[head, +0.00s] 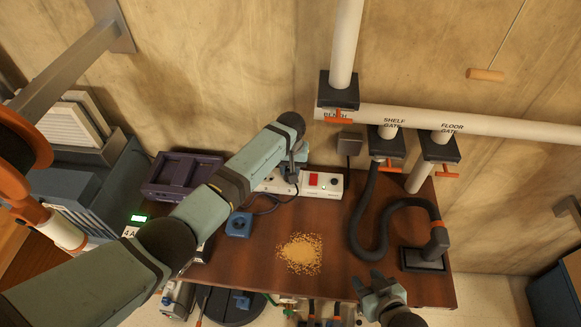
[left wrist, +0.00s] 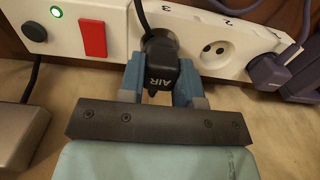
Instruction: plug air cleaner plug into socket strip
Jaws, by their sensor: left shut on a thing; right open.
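The white socket strip (head: 322,192) lies along the back of the brown bench, against the wall. It also shows in the left wrist view (left wrist: 125,33), with a red switch and a green light. My left gripper (left wrist: 158,88) is shut on the black air cleaner plug (left wrist: 161,66), marked AIR. The plug is at the strip's face beside the red switch and covers the socket there; I cannot tell how deep it sits. My right gripper (head: 377,290) is open and empty at the bench's front edge.
An empty round socket (left wrist: 213,53) is right of the plug, then a purple plug (left wrist: 268,69) in the strip. Sawdust (head: 300,253), a blue block (head: 239,224) and a purple case (head: 183,175) are on the bench. A black hose (head: 365,220) is at right.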

